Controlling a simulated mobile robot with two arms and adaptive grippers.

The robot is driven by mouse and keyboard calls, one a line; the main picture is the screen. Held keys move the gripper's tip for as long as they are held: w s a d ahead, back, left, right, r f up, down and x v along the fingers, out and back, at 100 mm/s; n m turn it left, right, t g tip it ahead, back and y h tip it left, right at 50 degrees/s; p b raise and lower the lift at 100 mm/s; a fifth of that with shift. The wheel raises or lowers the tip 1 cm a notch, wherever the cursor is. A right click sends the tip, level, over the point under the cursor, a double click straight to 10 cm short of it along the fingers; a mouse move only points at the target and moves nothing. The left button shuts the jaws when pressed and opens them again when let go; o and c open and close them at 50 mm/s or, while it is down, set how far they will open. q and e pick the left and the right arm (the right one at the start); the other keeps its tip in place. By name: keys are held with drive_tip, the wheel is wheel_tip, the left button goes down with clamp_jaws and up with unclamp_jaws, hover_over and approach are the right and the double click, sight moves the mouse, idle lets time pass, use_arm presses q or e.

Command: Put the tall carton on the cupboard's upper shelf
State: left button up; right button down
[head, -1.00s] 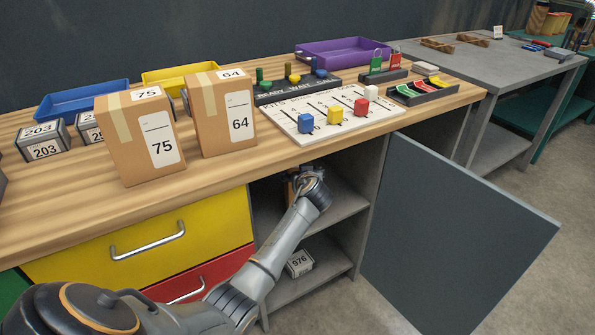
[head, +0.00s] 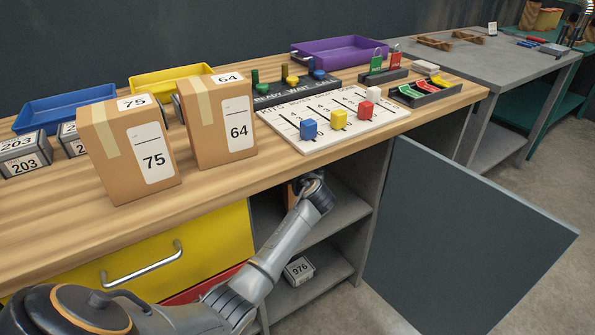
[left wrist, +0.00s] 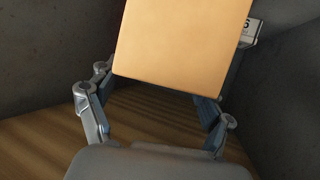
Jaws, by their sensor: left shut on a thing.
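The cupboard under the bench stands open, its upper shelf (head: 345,213) partly hidden by my left arm. My left gripper (left wrist: 158,110) reaches into the upper compartment; its fingers are hidden in the head view. In the left wrist view the fingers lie on either side of a plain tan carton (left wrist: 180,45), shut on it. Only a brown sliver of this carton (head: 291,194) shows in the head view beside the wrist. I cannot tell whether it touches the shelf. My right gripper is not in view.
The open grey door (head: 460,240) stands to the right. A small box marked 976 (head: 298,270) sits on the lower shelf. Cartons marked 75 (head: 128,150) and 64 (head: 215,120) stand on the bench top, near a board with coloured blocks (head: 335,128).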

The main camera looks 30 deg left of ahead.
use_arm(q)
drive_tip(key=shift+w+a, duration=0.1)
drive_tip(key=shift+a, duration=0.05)
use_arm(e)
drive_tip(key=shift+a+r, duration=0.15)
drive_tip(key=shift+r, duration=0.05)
use_arm(q)
drive_tip(key=shift+r, duration=0.1)
drive_tip(key=o, duration=1.8)
drive_tip(key=shift+f, duration=0.2)
drive_tip(key=shift+c, duration=0.2)
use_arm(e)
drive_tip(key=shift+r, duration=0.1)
